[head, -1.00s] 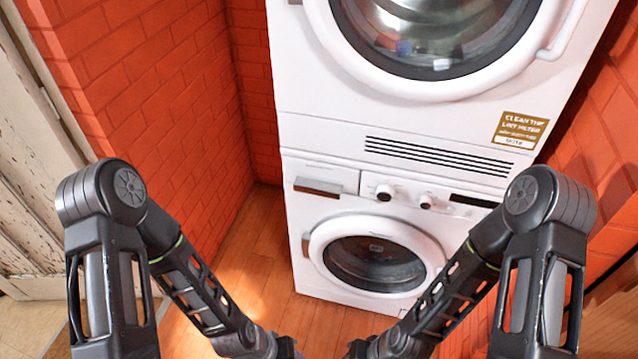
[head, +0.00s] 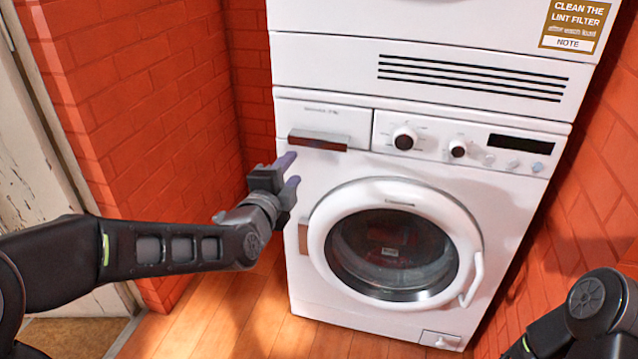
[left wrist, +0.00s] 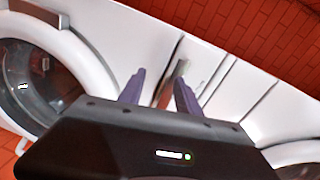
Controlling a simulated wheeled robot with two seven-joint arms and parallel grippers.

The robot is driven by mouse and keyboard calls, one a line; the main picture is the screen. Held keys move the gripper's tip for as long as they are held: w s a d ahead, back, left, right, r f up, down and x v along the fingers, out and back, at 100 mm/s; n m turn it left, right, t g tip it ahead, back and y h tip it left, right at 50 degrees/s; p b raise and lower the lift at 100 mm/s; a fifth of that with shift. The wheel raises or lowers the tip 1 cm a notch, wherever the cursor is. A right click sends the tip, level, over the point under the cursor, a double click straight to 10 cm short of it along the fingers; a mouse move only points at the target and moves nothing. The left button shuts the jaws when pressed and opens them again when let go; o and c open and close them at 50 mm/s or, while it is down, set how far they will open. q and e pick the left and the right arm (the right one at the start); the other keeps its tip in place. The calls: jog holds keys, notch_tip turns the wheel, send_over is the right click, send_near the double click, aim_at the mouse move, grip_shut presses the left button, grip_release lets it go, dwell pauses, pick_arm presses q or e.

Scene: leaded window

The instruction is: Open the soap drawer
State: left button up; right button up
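The soap drawer (head: 340,120) is at the top left of the lower white washing machine, and its front looks flush with the panel. My left gripper (head: 292,168) is open, with two purple fingers apart, just below and left of the handle. In the left wrist view the handle (left wrist: 170,84) appears between and beyond the open fingers (left wrist: 159,84); I see no clear contact. My right gripper is out of view.
The round washer door (head: 396,250) is closed, below the drawer. Knobs (head: 404,139) and a dark display sit right of the drawer. A brick wall (head: 150,110) stands to the left. Wooden floor (head: 235,315) is free in front.

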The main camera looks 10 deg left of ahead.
aim_at(300, 142)
pick_arm(q)
notch_tip(300, 142, up, 3)
jog(key=shift+s+a+f+m+t+b, duration=0.15)
jog(key=shift+m+t+b, duration=0.35)
jog(key=shift+m, duration=0.4)
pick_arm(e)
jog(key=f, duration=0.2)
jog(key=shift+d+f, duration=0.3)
pick_arm(q)
jog(key=w, duration=0.2)
jog(key=w+b, duration=0.1)
jog(key=w, duration=0.3)
jog(key=shift+w+d+f+b, duration=0.1)
jog(key=shift+w+d+b, duration=0.2)
jog(key=shift+w, duration=0.6)
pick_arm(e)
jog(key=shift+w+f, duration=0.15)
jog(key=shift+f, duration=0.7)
